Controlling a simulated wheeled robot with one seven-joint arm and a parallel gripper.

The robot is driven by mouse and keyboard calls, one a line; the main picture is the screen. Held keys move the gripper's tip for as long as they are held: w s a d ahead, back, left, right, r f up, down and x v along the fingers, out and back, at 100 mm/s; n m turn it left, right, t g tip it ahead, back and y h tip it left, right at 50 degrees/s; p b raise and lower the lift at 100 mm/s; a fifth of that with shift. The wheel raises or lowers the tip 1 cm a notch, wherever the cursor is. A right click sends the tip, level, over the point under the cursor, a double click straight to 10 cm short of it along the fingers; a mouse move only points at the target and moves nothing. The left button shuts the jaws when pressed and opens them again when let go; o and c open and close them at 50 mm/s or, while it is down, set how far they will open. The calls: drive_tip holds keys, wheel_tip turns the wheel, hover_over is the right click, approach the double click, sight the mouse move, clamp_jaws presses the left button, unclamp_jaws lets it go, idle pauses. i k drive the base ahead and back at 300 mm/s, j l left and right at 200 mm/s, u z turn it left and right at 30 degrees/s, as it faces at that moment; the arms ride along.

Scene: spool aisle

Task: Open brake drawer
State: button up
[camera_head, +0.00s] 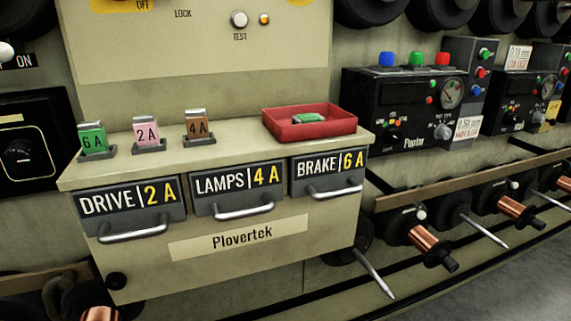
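The brake drawer (330,175) is the rightmost of three drawers in the beige Plovertek cabinet. Its dark front reads "BRAKE | 6 A", and a silver bar handle (336,193) runs along its lower edge. It looks shut, flush with its neighbours. The lamps drawer (236,191), marked 4 A, is in the middle, and the drive drawer (130,208), marked 2 A, is on the left. Both look shut. My gripper is not in view.
On the cabinet ledge stand a green 6A fuse (93,138), a pink 2A fuse (146,132) and a brown 4A fuse (197,124). A red tray (311,128) holds a green piece. Spindles and copper spools (427,238) jut out at lower right.

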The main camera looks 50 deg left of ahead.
sight(315, 174)
drive_tip(key=u, duration=1.7)
